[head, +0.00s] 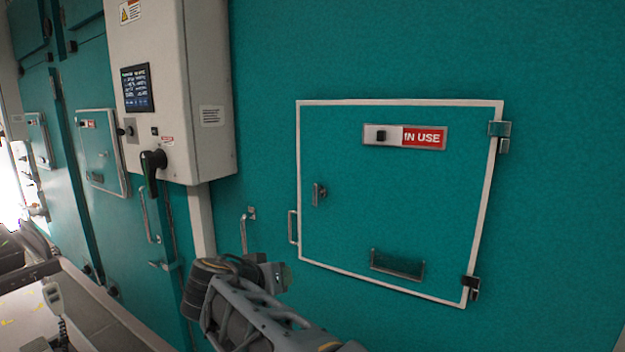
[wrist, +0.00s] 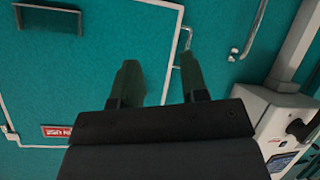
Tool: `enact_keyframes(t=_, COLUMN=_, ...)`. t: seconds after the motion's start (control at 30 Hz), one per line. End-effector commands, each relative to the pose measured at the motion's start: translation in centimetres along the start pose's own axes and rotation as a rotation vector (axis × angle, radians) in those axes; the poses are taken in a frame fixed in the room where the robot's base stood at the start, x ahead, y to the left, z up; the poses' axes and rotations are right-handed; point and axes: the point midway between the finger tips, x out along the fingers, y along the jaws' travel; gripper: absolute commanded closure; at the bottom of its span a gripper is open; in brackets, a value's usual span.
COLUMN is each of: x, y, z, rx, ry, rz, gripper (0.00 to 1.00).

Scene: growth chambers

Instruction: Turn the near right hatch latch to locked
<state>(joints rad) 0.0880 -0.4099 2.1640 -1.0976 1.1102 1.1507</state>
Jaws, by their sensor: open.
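The near right hatch (head: 345,240) is a closed teal door with a white border in the head view. Its latch (head: 319,194) is a small metal piece near the left edge, with its grip looking roughly upright. My gripper (head: 277,275) is below and left of the latch, in front of the hatch's lower left corner. In the wrist view, which is upside down, my gripper (wrist: 162,85) is open, with two dark fingers apart and nothing between them. The hatch (wrist: 90,75) is also there, but its latch cannot be seen, probably covered by my gripper.
A grab handle (head: 293,227) is at the hatch's left edge, and a bent handle (head: 245,230) is farther left. A red IN USE sign (head: 424,138) and a tray-like holder (head: 397,265) are on the hatch. A grey control cabinet (head: 205,90) juts out at left.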

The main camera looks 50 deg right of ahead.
Motion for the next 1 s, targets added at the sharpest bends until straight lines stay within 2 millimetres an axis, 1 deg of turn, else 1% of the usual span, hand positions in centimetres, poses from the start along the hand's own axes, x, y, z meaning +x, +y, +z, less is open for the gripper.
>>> enact_keyframes(t=0.03, x=-0.4, y=1.1, z=-3.0, rx=0.069, ry=0.078, rz=0.053, gripper=0.6)
enact_keyframes(t=0.1, x=-0.9, y=2.3, z=-6.1, rx=0.164, ry=0.186, rz=0.109, gripper=0.6)
enact_keyframes(t=0.2, x=-1.7, y=3.5, z=-9.5, rx=0.271, ry=0.316, rz=0.156, gripper=0.6)
enact_keyframes(t=0.3, x=-2.4, y=4.4, z=-11.7, rx=0.343, ry=0.409, rz=0.179, gripper=0.6)
enact_keyframes(t=0.43, x=-2.4, y=5.0, z=-13.4, rx=0.387, ry=0.47, rz=0.191, gripper=0.6)
enact_keyframes(t=0.53, x=-1.4, y=5.6, z=-14.3, rx=0.396, ry=0.482, rz=0.195, gripper=0.6)
enact_keyframes(t=0.9, x=4.7, y=7.5, z=-17.1, rx=0.393, ry=0.476, rz=0.194, gripper=0.6)
enact_keyframes(t=1.0, x=6.1, y=7.9, z=-17.8, rx=0.394, ry=0.478, rz=0.192, gripper=0.6)
